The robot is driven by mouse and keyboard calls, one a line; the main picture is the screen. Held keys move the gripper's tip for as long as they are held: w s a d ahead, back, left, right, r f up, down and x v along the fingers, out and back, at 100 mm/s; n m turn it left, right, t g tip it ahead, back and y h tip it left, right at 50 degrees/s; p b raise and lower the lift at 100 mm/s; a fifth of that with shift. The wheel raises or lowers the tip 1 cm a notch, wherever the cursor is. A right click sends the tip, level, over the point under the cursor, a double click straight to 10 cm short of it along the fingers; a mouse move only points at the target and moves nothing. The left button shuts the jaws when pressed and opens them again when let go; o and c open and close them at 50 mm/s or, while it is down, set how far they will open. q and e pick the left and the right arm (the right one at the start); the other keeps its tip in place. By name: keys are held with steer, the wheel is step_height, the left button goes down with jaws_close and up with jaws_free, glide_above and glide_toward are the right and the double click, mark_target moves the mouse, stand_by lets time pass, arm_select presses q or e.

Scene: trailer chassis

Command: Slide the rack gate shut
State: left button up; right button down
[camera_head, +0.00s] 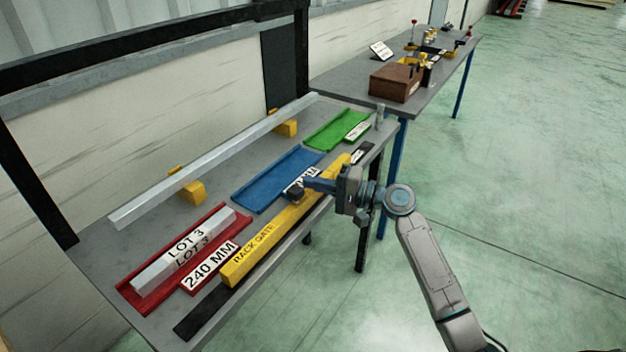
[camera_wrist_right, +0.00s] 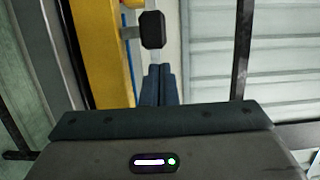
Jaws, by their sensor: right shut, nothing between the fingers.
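The yellow rack gate (camera_head: 258,243), lettered RACK GATE, lies along a black track (camera_head: 205,317) at the table's front edge. Bare track shows at both ends, the longer stretch at the near left. The gate also fills the upper left of the right wrist view (camera_wrist_right: 98,45). A black knob (camera_head: 296,195) stands out from the gate on a grey stem; it also shows in the wrist view (camera_wrist_right: 152,29). My right gripper (camera_head: 308,185) is shut and empty beside the knob. In the wrist view its fingertips (camera_wrist_right: 159,68) point at the knob, apparently a little short of it. My left gripper is out of view.
Behind the gate lie a red tray (camera_head: 124,287) holding a LOT 3 bar, an empty blue tray (camera_head: 265,180) and a green tray (camera_head: 328,128). A long grey bar (camera_head: 215,160) rests on yellow blocks. A second table (camera_head: 345,82) stands beyond. Floor on the right is clear.

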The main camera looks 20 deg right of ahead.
steer(key=shift+s+a, duration=0.35)
steer(key=s+a+p, duration=0.1)
steer(key=s+a, duration=0.1)
steer(key=s+a+p, duration=0.1)
steer(key=s+a, duration=0.1)
steer(key=a, duration=0.1)
steer(key=s+a+p, duration=0.1)
steer(key=s+a, duration=0.1)
steer(key=shift+a+r, duration=0.1)
steer(key=shift+a, duration=0.3)
steer(key=shift+s+a, duration=0.25)
steer(key=shift+a, duration=0.05)
steer(key=shift+w+d, duration=0.1)
